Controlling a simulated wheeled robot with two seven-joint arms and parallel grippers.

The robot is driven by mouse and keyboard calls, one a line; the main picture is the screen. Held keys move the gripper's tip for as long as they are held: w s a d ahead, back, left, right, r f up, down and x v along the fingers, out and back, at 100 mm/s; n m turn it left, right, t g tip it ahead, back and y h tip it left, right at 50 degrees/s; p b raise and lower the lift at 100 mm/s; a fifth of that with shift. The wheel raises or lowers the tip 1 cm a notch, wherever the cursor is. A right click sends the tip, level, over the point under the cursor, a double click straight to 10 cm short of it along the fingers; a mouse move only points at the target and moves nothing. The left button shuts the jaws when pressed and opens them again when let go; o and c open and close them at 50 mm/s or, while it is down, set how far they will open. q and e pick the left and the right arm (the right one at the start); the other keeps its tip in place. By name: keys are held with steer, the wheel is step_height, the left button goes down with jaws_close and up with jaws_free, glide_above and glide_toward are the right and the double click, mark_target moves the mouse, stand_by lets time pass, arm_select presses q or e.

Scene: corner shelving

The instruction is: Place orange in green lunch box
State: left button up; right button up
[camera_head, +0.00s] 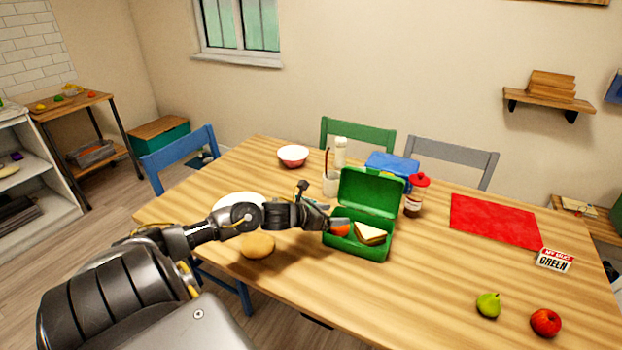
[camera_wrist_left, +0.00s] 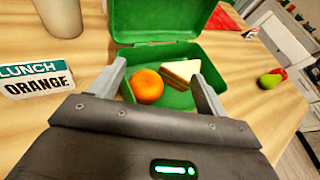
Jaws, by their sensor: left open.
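The green lunch box (camera_head: 357,245) stands open on the table with its lid raised at the back. The orange (camera_head: 340,229) lies inside it at the left, beside a sandwich (camera_head: 370,233). In the left wrist view the orange (camera_wrist_left: 147,86) and the sandwich (camera_wrist_left: 181,73) sit on the floor of the green box (camera_wrist_left: 210,50). My left gripper (camera_head: 335,222) is at the box's left side. In the left wrist view its fingers (camera_wrist_left: 160,80) are spread wide, with the orange between them, nearer the left finger. My right gripper is not in view.
A cup (camera_head: 331,184) is behind left, and a bun (camera_head: 258,246) lies to the left. A red mat (camera_head: 494,220), pear (camera_head: 488,305) and apple (camera_head: 545,322) lie to the right. An "ORANGE" card (camera_wrist_left: 36,80) shows at left.

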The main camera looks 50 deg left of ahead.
arm_select(q)
steer(key=v, duration=0.9)
steer(key=shift+s, duration=0.3)
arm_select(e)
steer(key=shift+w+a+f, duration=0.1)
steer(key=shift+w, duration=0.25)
arm_select(q)
steer(key=shift+r, duration=0.1)
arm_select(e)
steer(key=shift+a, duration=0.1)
